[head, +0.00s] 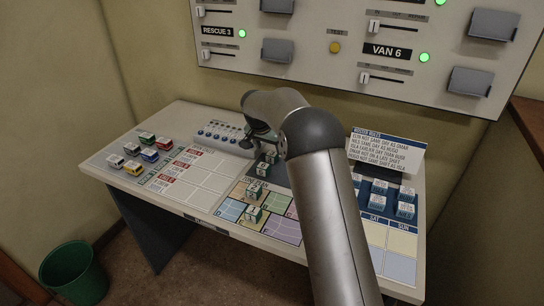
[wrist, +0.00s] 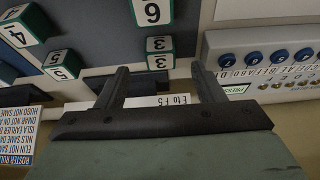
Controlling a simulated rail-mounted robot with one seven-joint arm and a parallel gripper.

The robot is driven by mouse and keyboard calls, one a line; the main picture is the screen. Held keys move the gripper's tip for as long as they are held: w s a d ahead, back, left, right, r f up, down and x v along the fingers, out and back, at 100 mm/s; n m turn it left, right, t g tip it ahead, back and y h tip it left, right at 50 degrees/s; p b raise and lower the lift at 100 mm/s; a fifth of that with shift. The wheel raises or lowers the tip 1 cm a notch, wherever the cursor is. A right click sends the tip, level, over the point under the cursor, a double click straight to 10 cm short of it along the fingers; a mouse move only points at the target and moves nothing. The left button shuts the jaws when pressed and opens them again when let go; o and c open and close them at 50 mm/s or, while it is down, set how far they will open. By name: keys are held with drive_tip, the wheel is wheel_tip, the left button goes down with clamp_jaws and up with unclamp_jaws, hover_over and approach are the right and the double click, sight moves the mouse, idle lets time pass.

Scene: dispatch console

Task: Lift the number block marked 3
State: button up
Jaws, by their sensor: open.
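The number block marked 3 (wrist: 160,45) is white with green edges and shows a 3 on two faces in the wrist view. It lies just beyond and between the two fingertips of my gripper (wrist: 159,70). The fingers are spread wide and nothing is between them. In the head view my gripper (head: 262,138) is over the back of the console, partly hidden by my arm. Small number blocks (head: 268,158) show just below it there, but I cannot read which is the 3.
Block 6 (wrist: 152,11) is close beyond block 3. Blocks 5 (wrist: 62,64) and 4 (wrist: 24,28) lie to the left. A panel with blue knobs (wrist: 255,58) is at right.

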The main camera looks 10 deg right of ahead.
sight(271, 154)
drive_tip(key=shift+p+x, duration=0.8)
drive_tip(key=shift+x, duration=2.15)
drive_tip(key=shift+w+r, duration=0.1)
drive_tip(key=c, duration=1.1)
